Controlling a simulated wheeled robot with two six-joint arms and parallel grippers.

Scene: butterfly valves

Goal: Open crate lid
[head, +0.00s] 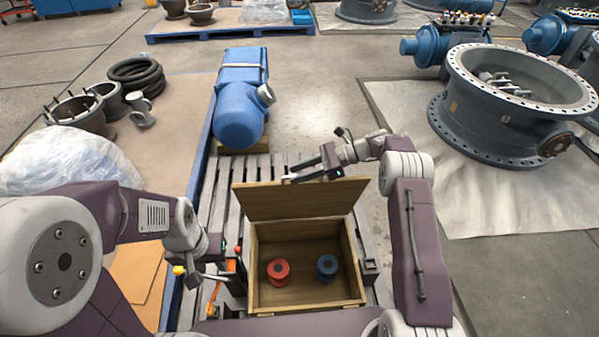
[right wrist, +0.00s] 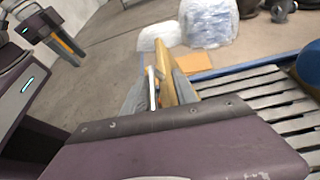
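The wooden crate (head: 258,298) sits on the slatted surface with its top uncovered. Its lid (head: 300,200) stands raised at the far edge, tilted up. Inside, a red spool-like part (head: 278,271) and a blue one (head: 326,267) rest on the floor. My right gripper (head: 291,172) is at the lid's top edge with its fingers apart. In the right wrist view, the wooden lid edge (right wrist: 167,62) shows between the right gripper's fingers (right wrist: 158,85); firm contact is unclear. My left gripper (head: 222,262) is left of the crate, away from the lid; its fingers are hard to make out.
Orange-and-red handled items (head: 214,292) lie left of the crate. A large flanged valve ring (head: 480,120) stands at right. Open floor (head: 315,100) lies behind the crate.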

